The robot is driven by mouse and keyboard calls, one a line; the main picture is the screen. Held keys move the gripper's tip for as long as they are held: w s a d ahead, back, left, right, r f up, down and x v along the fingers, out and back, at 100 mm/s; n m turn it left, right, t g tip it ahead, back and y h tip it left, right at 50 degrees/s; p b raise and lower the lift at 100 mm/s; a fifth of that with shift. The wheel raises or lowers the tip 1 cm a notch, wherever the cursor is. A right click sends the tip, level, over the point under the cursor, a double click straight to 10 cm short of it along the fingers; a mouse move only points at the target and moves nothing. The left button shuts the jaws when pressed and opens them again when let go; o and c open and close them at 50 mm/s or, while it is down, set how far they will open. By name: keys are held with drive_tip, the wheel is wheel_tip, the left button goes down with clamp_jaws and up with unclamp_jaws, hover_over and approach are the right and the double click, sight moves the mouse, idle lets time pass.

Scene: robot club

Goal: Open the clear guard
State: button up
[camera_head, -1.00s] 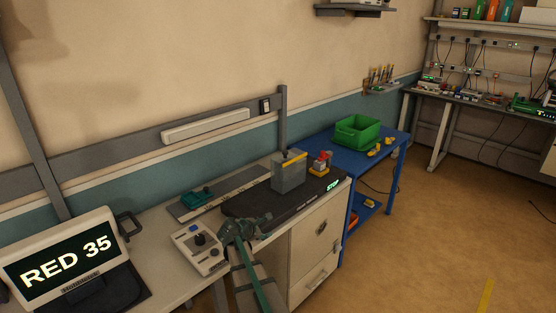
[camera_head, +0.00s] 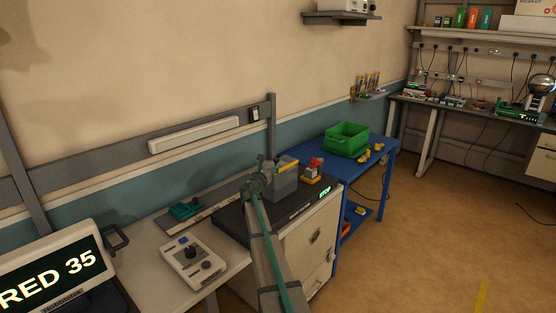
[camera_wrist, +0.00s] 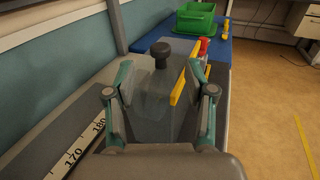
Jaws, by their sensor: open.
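The clear guard (camera_head: 286,182) looks like a smoky grey box on a dark base, with a yellow strip (camera_head: 288,167) along its upper edge. In the wrist view the guard (camera_wrist: 152,98) is straight ahead, with the yellow strip (camera_wrist: 177,88) upright right of centre and a dark round knob (camera_wrist: 160,53) near its top. My gripper (camera_head: 264,176) is at the guard's left side in the head view. In the wrist view my gripper (camera_wrist: 160,76) is open, with one finger on each side of the box. I cannot tell whether a finger touches it. My gripper hides part of the guard.
A red and yellow button (camera_head: 315,170) and a lit STOP sign (camera_head: 325,192) are right of the guard. A control box (camera_head: 193,262) and a teal part (camera_head: 186,210) lie to the left. A green bin (camera_head: 347,139) stands on the blue table (camera_head: 318,147) beyond.

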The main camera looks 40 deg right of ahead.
sight(276, 160)
drive_tip(key=p+x, duration=0.2)
drive_tip(key=x, duration=0.6)
drive_tip(key=shift+c, duration=0.3)
drive_tip(key=shift+s, duration=0.1)
clamp_jaws()
